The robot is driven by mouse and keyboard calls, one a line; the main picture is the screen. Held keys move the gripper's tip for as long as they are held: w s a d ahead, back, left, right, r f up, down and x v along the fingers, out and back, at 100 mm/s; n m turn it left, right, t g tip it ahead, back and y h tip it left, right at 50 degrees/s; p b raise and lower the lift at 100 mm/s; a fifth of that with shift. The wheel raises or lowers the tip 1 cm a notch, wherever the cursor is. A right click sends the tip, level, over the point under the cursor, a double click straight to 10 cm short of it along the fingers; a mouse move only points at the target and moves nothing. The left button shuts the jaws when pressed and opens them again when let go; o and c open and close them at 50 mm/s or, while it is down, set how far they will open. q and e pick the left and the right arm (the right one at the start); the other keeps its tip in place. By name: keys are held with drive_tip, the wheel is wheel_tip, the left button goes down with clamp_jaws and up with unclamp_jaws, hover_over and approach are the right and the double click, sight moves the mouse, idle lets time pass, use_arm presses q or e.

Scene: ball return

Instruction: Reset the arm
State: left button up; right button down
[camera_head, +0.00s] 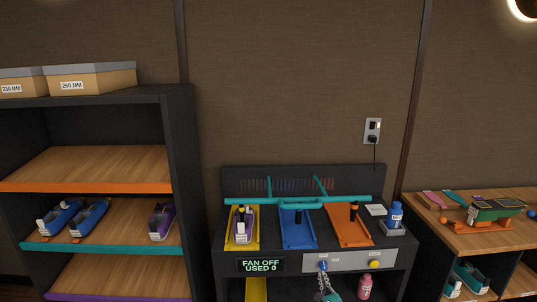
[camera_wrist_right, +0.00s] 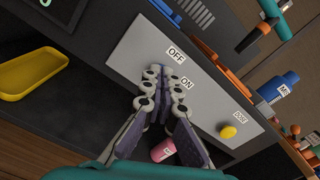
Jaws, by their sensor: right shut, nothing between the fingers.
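My right gripper (camera_head: 326,290) is in front of the machine's grey control panel (camera_head: 345,260), its fingers shut and empty. A small blue switch (camera_head: 322,266) is just above the fingertips. In the right wrist view the closed fingers (camera_wrist_right: 157,78) reach up to the panel beside the OFF and ON labels and partly hide the switch. Whether they touch it I cannot tell. The display (camera_head: 261,265) reads FAN OFF, USED 0. My left gripper is not in view.
A yellow button (camera_head: 375,264) is right of the switch. Above are yellow (camera_head: 233,243), blue (camera_head: 298,236) and orange (camera_head: 350,232) trays; a purple shoe (camera_head: 242,225) is on the yellow one. A pink bottle (camera_head: 365,287) stands below. Shelves (camera_head: 180,200) flank the left.

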drive_tip(key=s+d+r+m+g+h, duration=0.1)
drive_tip(key=s+d+r+m+h, duration=0.15)
drive_tip(key=r+m, duration=0.65)
drive_tip(key=s+d+r+m+g+h, duration=0.1)
drive_tip(key=s+d+r+m+h, duration=0.15)
drive_tip(key=r+m, duration=0.7)
drive_tip(key=s+r+m+g, duration=0.3)
drive_tip(key=s+r+m, duration=0.5)
drive_tip(key=s, duration=0.4)
drive_tip(key=s+a+f+m+g+y, duration=0.1)
drive_tip(key=s+a+f+m+g, duration=0.1)
drive_tip(key=s+m, duration=0.3)
drive_tip(key=s+a+f+m+g+y, duration=0.2)
drive_tip(key=s+a+f+m, duration=0.1)
drive_tip(key=s, duration=1)
drive_tip(key=s+a+f+m+g+y, duration=0.1)
drive_tip(key=s+a+f+m+g, duration=0.1)
drive_tip(key=s+m, duration=0.5)
drive_tip(key=s+a+f, duration=0.1)
drive_tip(key=s, duration=0.2)
drive_tip(key=shift+a+f+y, duration=0.15)
drive_tip(key=shift+a+y, duration=0.15)
drive_tip(key=shift+a, duration=0.1)
drive_tip(key=shift+m, duration=0.25)
